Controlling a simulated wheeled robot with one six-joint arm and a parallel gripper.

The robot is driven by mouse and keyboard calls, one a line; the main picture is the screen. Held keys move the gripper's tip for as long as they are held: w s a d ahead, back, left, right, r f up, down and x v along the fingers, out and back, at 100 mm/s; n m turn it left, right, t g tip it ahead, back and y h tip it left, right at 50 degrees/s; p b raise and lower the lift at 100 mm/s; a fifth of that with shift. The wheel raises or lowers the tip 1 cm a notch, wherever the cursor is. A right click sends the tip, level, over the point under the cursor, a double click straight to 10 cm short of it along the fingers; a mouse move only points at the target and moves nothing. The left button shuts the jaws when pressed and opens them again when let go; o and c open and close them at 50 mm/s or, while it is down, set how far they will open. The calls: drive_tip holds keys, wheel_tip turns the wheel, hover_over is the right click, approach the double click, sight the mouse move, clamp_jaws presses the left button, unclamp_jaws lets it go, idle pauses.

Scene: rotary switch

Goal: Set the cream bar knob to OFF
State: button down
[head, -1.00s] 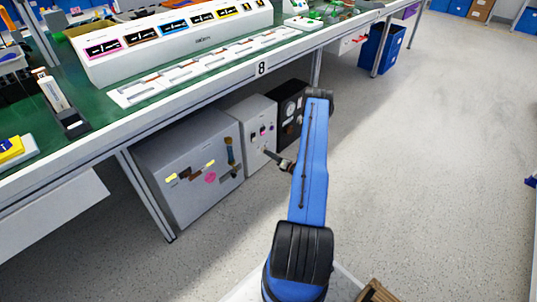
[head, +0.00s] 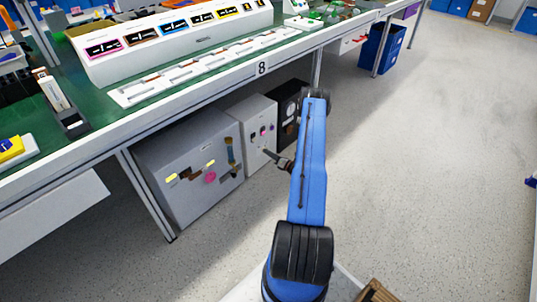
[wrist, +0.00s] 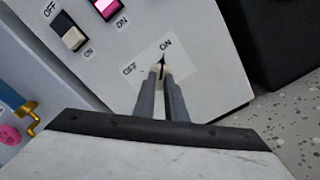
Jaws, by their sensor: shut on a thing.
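The cream bar knob (wrist: 155,70) is on a pale plate on the light grey panel in the wrist view. The OFF label (wrist: 129,69) is to its left and the ON label (wrist: 166,43) is above it. A dark pointer mark at the knob points up, towards ON. My gripper (wrist: 162,76) is shut on the knob, and its fingers hide most of it. In the head view my gripper (head: 268,152) reaches the front of the white box (head: 258,125) under the bench; the knob is too small to make out there.
A rocker switch (wrist: 70,36) and a magenta switch (wrist: 106,6) sit above the knob on the same panel. A grey box (head: 190,160) stands to the left and a black box (head: 288,115) to the right. The bench (head: 200,90) is overhead; open floor lies right.

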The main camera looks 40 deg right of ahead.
drive_tip(key=shift+d+n, duration=0.1)
drive_tip(key=shift+n, duration=8.7)
drive_tip(key=c, duration=1.8)
unclamp_jaws()
drive_tip(key=s+d, duration=0.1)
drive_tip(key=s, duration=1.6)
drive_tip(key=shift+s+d, duration=0.15)
drive_tip(key=shift+s, duration=0.05)
